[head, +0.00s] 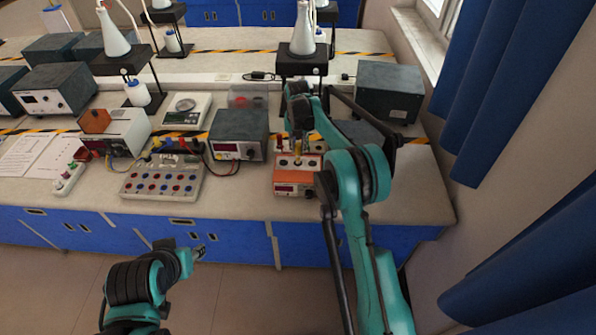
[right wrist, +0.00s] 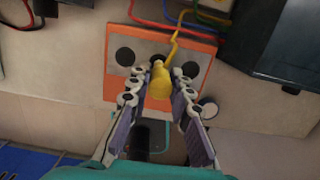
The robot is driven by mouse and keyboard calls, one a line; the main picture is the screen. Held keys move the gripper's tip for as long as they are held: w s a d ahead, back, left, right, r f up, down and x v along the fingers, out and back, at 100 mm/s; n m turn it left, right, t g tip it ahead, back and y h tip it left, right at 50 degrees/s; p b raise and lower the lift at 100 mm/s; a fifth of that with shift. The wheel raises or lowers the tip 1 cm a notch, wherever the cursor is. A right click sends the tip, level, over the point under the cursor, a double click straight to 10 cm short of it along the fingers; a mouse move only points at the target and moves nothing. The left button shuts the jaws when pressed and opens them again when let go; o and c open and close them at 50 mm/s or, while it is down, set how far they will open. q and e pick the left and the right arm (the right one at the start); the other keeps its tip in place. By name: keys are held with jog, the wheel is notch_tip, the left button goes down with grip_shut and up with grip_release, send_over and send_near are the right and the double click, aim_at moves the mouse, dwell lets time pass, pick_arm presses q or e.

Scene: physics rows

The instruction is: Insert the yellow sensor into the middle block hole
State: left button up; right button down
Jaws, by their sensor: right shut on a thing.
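The yellow sensor (right wrist: 160,88) is between the fingers of my right gripper (right wrist: 160,78), which is shut on it. In the head view the sensor (head: 298,148) shows above the orange-topped block (head: 284,175). In the right wrist view the block (right wrist: 112,85) has dark holes left and right of the sensor. The middle hole sits behind the sensor's far end and is mostly covered. I cannot tell whether the tip is in the hole or above it. My left gripper (head: 199,254) is low, in front of the bench and away from the block; its fingers are too small to read.
Left of the block stand a dark power supply (head: 239,135) and a terminal board (head: 160,180) with coloured plugs. Dark boxes (head: 389,92) stand behind on the right. Coloured cables (right wrist: 185,15) run just beyond the block. The bench front (head: 235,205) is clear.

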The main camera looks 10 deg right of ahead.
aim_at(298, 154)
jog(key=shift+f+b, duration=1.35)
jog(key=shift+f, duration=0.8)
dwell(0.9)
jog(key=c, duration=1.3)
grip_release()
jog(key=shift+o, duration=0.4)
jog(key=o, duration=0.3)
jog(key=shift+r, duration=0.1)
jog(key=shift+r+p, duration=1.95)
jog(key=shift+r, duration=1.25)
